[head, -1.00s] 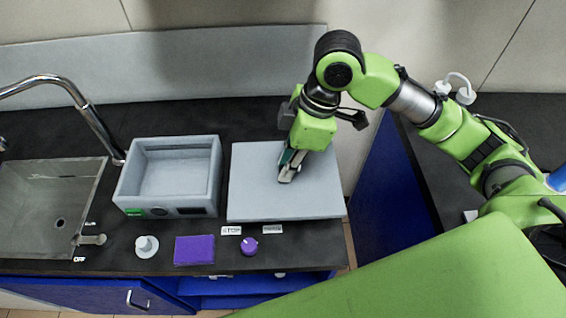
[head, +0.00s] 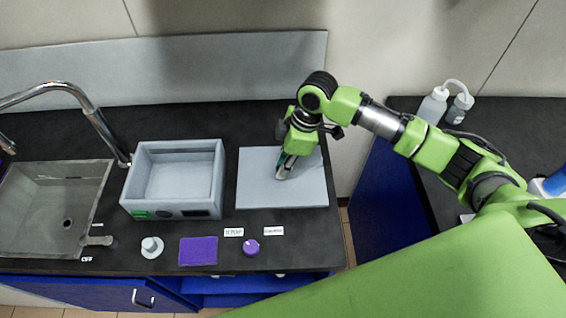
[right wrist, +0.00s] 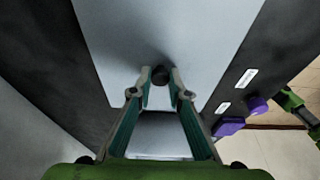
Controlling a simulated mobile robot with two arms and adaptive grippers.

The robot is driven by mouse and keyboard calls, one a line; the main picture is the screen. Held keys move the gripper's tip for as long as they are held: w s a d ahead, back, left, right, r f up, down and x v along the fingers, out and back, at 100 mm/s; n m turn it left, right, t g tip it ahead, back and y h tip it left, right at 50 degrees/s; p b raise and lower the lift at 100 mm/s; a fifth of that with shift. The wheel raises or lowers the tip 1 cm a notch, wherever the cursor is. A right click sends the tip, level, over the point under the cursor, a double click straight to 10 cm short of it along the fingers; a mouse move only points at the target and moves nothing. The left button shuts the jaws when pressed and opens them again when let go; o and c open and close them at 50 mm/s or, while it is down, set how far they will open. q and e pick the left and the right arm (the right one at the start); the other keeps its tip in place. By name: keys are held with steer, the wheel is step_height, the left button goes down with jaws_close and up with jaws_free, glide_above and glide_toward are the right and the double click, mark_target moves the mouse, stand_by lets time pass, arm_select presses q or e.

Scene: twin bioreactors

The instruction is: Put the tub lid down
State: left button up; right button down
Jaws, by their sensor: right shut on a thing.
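The tub lid (head: 258,190) is a flat grey plate to the right of the open grey tub (head: 217,178). It lies flat on the dark counter or just above it; I cannot tell which. My right gripper (head: 284,174) points down at the lid's middle and is shut on its knob. In the right wrist view the dark knob (right wrist: 160,76) sits between the fingertips, with the lid (right wrist: 165,30) spread out beyond them.
A sink (head: 45,225) with a tap is at the left. A white knobbed piece (head: 152,248), a purple square (head: 198,251), a purple knob (head: 251,246) and two small labels lie along the front. The counter (head: 265,128) behind the lid is bare. Bottles (head: 433,107) stand on the right bench.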

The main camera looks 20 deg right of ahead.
mark_target(295, 174)
steer(key=shift+a+f, duration=0.1)
steer(key=c, duration=1.9)
jaws_free()
steer(key=b+v, duration=0.1)
steer(key=v, duration=1.1)
steer(key=shift+s, duration=0.1)
